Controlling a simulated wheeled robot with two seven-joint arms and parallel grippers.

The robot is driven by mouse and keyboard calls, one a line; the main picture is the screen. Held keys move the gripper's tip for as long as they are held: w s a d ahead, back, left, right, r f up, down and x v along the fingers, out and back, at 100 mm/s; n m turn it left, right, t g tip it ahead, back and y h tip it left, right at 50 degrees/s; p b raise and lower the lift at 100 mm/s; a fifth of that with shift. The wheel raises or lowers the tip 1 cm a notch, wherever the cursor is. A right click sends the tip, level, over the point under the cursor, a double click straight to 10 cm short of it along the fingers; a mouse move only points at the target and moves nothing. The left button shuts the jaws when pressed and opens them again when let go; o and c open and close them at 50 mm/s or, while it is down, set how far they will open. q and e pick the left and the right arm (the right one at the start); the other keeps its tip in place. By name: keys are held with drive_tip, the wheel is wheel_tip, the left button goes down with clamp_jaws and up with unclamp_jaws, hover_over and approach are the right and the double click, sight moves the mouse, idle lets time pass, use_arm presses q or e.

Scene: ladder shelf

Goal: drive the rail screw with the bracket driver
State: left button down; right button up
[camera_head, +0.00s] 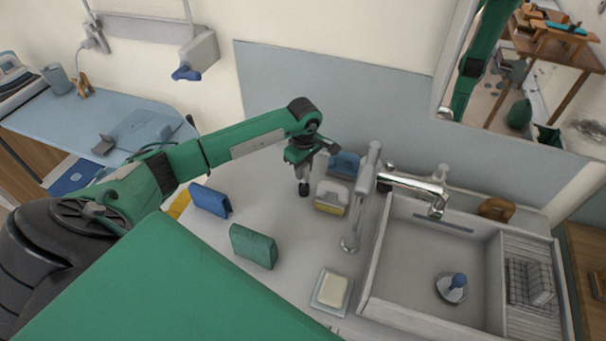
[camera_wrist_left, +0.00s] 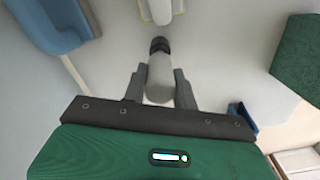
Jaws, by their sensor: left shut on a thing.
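My left gripper (camera_head: 304,166) hangs above the counter, pointing down. It is shut on a grey cylindrical tool with a black end (camera_head: 304,188), which may be the bracket driver. In the left wrist view the tool (camera_wrist_left: 160,75) sits between the two fingers, its black end pointing away from the gripper. The black end looks clear of other things, but its exact height over the counter is hard to tell. A pale rail (camera_head: 145,28) runs along the wall at the upper left. I cannot make out a screw. My right gripper is not in view.
A sponge (camera_head: 331,198), a blue object (camera_head: 345,163) and a grey post (camera_head: 362,205) stand close right of the left gripper. Blue (camera_head: 210,200) and green (camera_head: 254,246) blocks stand nearer. The sink (camera_head: 405,310) and tap (camera_head: 415,186) are at right.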

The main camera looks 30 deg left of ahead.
use_arm(q)
drive_tip(key=shift+r, duration=0.45)
drive_tip(key=shift+r, duration=0.15)
idle(0.5)
drive_tip(key=shift+r, duration=0.15)
drive_tip(key=shift+r+p, duration=1.25)
drive_tip(key=shift+r, duration=1)
drive_tip(key=shift+r+p, duration=0.9)
drive_tip(key=shift+r, duration=1.25)
drive_tip(key=shift+f, duration=0.1)
